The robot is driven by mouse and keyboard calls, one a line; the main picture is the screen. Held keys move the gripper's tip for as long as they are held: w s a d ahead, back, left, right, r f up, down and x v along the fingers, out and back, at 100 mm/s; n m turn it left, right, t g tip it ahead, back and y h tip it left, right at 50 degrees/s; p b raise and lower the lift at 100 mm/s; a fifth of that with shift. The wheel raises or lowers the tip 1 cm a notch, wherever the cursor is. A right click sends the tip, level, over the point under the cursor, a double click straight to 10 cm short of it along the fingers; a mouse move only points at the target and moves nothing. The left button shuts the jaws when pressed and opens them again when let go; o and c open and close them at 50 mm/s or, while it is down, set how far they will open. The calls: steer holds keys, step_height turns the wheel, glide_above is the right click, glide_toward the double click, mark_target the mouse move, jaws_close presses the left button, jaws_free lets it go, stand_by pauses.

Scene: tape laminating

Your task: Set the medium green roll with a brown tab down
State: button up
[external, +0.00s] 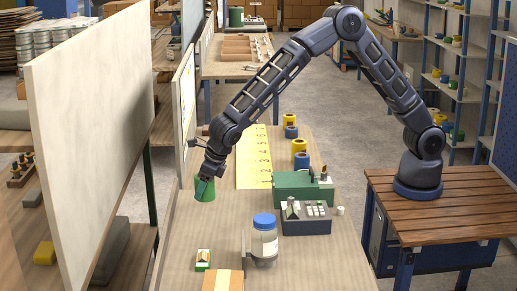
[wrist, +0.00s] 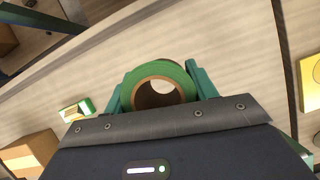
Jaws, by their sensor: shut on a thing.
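The green roll (wrist: 152,68) is between the two teal fingers of my gripper (wrist: 157,84) in the wrist view. It has a brown inner core, and the wooden worktop shows through its hole. No separate brown tab can be made out. In the external view, the green roll (external: 203,195) is under my gripper (external: 206,183) near the left side of the long worktop (external: 190,245). My gripper is shut on it. Whether its underside touches the worktop I cannot tell.
A yellow strip with marks (external: 253,165) lies right of the roll, with yellow and blue rolls (external: 301,147) beyond. A green machine (external: 295,188), a grey keyed device (external: 306,218), a blue-lidded jar (external: 264,240), a small green-white box (external: 203,259) and a carton (external: 223,281) stand nearer. A pale panel (external: 95,130) rises left.

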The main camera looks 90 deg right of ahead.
steer(key=shift+f, duration=4)
steer(key=shift+f, duration=0.15)
steer(key=o, duration=1)
